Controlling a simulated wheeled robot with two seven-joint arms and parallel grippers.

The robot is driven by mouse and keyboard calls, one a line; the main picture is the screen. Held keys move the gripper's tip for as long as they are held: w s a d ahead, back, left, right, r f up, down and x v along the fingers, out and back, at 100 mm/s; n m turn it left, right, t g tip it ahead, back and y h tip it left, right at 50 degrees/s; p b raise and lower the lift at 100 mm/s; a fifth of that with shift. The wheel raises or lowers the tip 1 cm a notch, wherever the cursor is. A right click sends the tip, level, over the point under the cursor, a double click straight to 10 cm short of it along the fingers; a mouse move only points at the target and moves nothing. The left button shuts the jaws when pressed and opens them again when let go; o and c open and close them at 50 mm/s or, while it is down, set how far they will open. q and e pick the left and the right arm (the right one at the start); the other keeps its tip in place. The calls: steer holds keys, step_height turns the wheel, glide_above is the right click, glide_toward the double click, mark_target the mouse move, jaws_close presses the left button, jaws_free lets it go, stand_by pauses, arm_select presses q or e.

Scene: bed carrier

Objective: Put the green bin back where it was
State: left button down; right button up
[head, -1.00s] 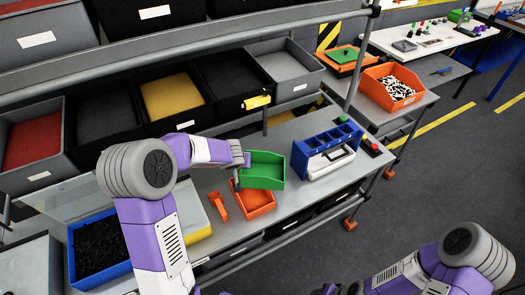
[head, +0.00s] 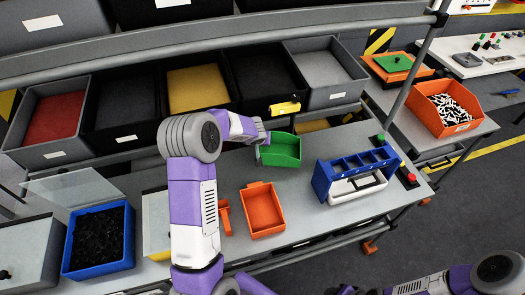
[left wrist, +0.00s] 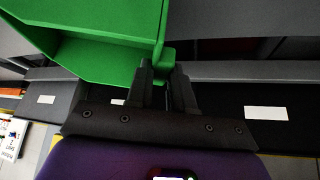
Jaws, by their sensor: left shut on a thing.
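The green bin (head: 284,150) is above the workbench (head: 300,222), behind the orange bin (head: 262,208) and in front of the shelf of larger bins. My left gripper (head: 262,150) is at its left side. In the left wrist view, the left gripper's fingers (left wrist: 167,78) are shut on a small tab at the edge of the green bin (left wrist: 100,45). The bin's open inside shows there. I cannot tell whether its bottom touches the bench. My right arm is at the bottom right of the head view. Its gripper (head: 345,290) is cut off by the lower edge.
A blue tool holder (head: 340,172) stands right of the green bin. A yellow item (head: 285,107) sticks out from the shelf edge behind it. A blue bin of black pieces (head: 128,240) is at left. A small orange piece (head: 223,214) lies beside the orange bin.

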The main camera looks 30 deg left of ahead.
arm_select(q)
step_height(320, 180, down, 4)
steer(key=shift+w+f+b, duration=0.1)
steer(key=shift+b, duration=0.55)
steer(key=c, duration=1.4)
jaws_free()
steer(key=shift+f, duration=0.15)
steer(key=shift+c, duration=0.2)
steer(key=o, duration=0.5)
steer(key=shift+c, duration=0.2)
steer(key=shift+r, duration=0.2)
steer(key=shift+d+r, duration=0.1)
steer(key=shift+r, duration=0.15)
steer(key=v, duration=1.1)
steer(key=shift+s+p, duration=0.35)
steer(key=shift+p, duration=0.1)
